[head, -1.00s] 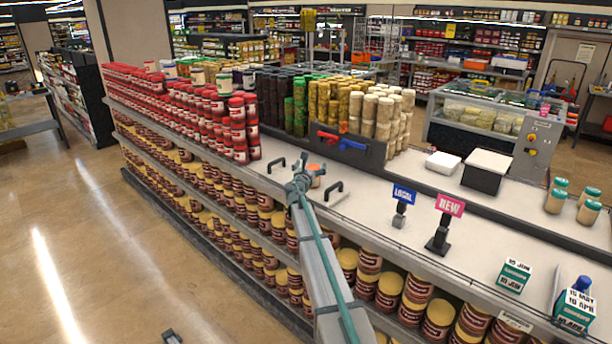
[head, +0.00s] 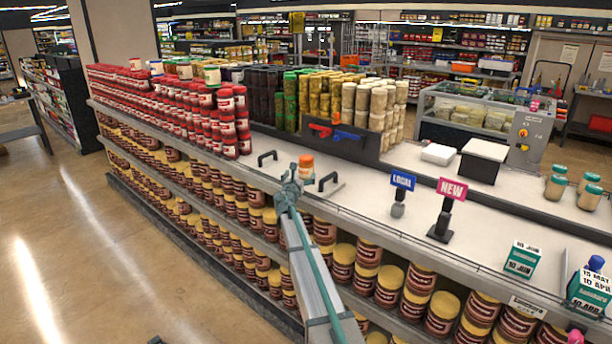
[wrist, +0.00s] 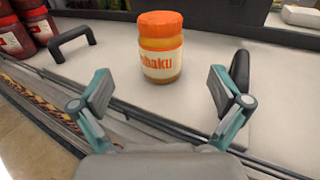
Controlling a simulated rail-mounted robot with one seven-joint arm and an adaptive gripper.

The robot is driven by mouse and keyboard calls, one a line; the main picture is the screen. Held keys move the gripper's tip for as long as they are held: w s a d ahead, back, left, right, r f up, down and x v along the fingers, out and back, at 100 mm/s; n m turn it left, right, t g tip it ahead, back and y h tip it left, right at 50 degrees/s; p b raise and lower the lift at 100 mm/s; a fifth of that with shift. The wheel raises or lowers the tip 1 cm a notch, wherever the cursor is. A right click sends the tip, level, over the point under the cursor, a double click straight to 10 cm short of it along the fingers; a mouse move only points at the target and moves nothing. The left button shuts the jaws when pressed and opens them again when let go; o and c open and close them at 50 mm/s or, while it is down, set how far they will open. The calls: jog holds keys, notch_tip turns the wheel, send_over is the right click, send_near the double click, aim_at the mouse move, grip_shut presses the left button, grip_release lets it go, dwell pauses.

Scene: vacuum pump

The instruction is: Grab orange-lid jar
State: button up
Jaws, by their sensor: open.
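The orange-lid jar (wrist: 160,50) stands upright on the white counter, with an orange lid and a white label with orange lettering. In the head view the jar (head: 306,164) shows just beyond my gripper (head: 289,188), between two black handles. In the wrist view my gripper (wrist: 163,93) is open, its two fingers spread to the left and right of the jar's line. The jar is ahead of the fingertips, roughly centred between them, and not touched. Its whole front is visible in the wrist view.
A black handle (wrist: 72,38) is left of the jar, and another (wrist: 240,70) is close by the right finger. Red jars (head: 228,120) are stacked to the left. LOCAL (head: 403,181) and NEW (head: 451,188) signs stand to the right.

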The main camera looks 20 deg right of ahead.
aim_at(306, 163)
jog(key=p+x, duration=0.4)
jog(key=x, duration=0.6)
jog(key=shift+w+d+r, duration=0.15)
jog(key=shift+w+d, duration=0.05)
jog(key=shift+w, duration=0.05)
jog(key=c, duration=1.5)
jog(key=shift+r, duration=0.1)
